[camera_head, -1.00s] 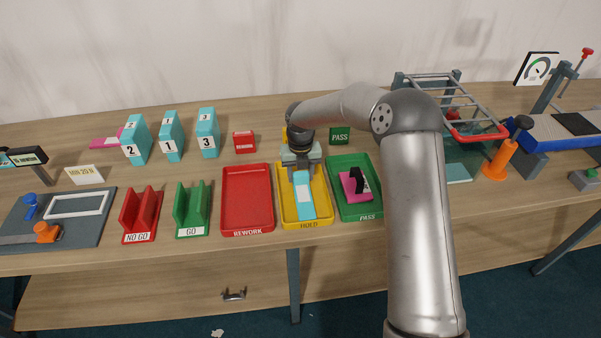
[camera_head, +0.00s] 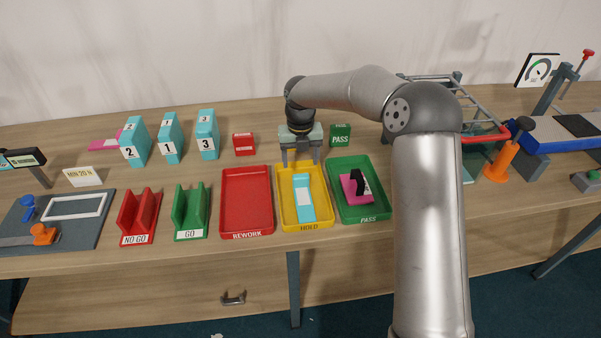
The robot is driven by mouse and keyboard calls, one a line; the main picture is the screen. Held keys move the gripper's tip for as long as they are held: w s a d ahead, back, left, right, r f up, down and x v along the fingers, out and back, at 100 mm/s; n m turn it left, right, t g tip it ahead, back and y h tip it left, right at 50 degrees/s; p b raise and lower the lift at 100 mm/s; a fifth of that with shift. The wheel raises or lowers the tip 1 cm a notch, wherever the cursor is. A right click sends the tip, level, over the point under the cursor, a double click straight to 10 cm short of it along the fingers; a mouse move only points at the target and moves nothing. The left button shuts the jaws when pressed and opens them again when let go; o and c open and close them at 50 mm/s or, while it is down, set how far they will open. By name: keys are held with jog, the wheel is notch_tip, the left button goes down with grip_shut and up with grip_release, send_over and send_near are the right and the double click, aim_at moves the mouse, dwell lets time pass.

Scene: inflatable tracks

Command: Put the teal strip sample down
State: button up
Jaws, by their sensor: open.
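The teal strip sample (camera_head: 304,190), with a white patch in its middle, lies in the yellow HOLD tray (camera_head: 323,214). It points lengthwise toward the front edge. My gripper (camera_head: 301,163) is open and empty above the back of the tray, its two fingers pointing down. The gripper is clear of the strip.
The red REWORK tray (camera_head: 246,233) stands left of the yellow tray. The green PASS tray (camera_head: 377,208), right of it, holds a pink and black piece (camera_head: 355,187). Numbered teal blocks (camera_head: 170,139) stand behind left. Green GO (camera_head: 190,221) and red NO GO (camera_head: 138,222) holders stand further left.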

jog(key=s+d+r+m+h, duration=0.1)
jog(key=s+d+r+m, duration=0.6)
jog(key=s+r+m, duration=0.4)
jog(key=s+d+f+m, duration=0.1)
jog(key=s+d+m, duration=0.2)
jog(key=s+m, duration=0.5)
jog(key=s+d+f+m, duration=0.1)
jog(key=s+d+m, duration=0.3)
jog(key=s+m, duration=0.5)
jog(key=s+d+f+m+y, duration=0.1)
jog(key=s+d+m, duration=0.3)
jog(key=s+m, duration=0.4)
jog(key=shift+s+m+t, duration=0.3)
jog(key=shift+m+t, duration=0.1)
jog(key=shift+m, duration=0.7)
